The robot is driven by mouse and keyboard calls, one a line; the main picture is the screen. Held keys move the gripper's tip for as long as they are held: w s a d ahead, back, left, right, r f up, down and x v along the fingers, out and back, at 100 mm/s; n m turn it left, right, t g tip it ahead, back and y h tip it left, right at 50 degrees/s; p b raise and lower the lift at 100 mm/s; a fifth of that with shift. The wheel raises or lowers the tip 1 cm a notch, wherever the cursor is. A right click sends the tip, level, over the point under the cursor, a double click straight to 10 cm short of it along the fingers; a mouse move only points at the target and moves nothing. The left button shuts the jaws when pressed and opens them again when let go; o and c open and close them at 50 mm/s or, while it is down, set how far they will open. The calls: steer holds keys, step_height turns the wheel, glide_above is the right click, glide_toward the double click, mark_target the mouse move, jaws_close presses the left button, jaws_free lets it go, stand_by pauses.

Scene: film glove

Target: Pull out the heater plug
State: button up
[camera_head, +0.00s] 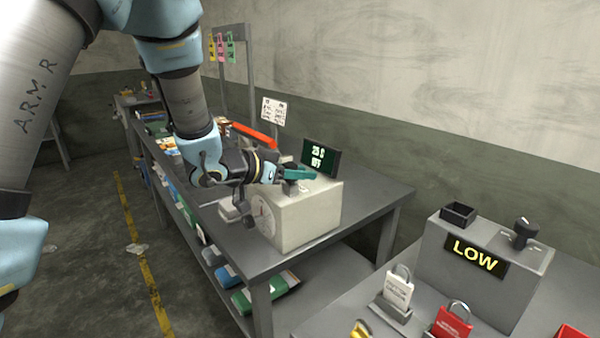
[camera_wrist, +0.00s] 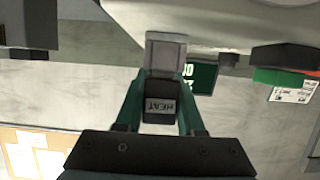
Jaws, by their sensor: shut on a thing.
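The black heater plug (camera_wrist: 160,107), lettered HEAT, sits between the green fingers of my gripper (camera_wrist: 160,92) in the wrist view. My gripper is shut on it. The plug's far end meets a grey block (camera_wrist: 165,52); I cannot tell how deep it sits there. In the head view my gripper (camera_head: 293,174) is at the top of a pale box (camera_head: 310,215) with a round dial, on a grey bench. The plug is mostly hidden there by the fingers. A dark display (camera_head: 321,157) behind the box reads 25 C and OFF.
A red-orange bar (camera_head: 254,135) and a small notice (camera_head: 273,111) stand behind my wrist. The bench right of the pale box is clear.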

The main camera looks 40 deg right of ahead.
jaws_close()
steer(key=shift+r+p, duration=0.5)
steer(key=shift+r, duration=0.1)
stand_by(0.5)
steer(key=shift+r+p, duration=1.65)
steer(key=shift+r, duration=0.3)
step_height(320, 180, up, 3)
steer(key=shift+r+p, duration=0.1)
steer(key=shift+p, duration=1.15)
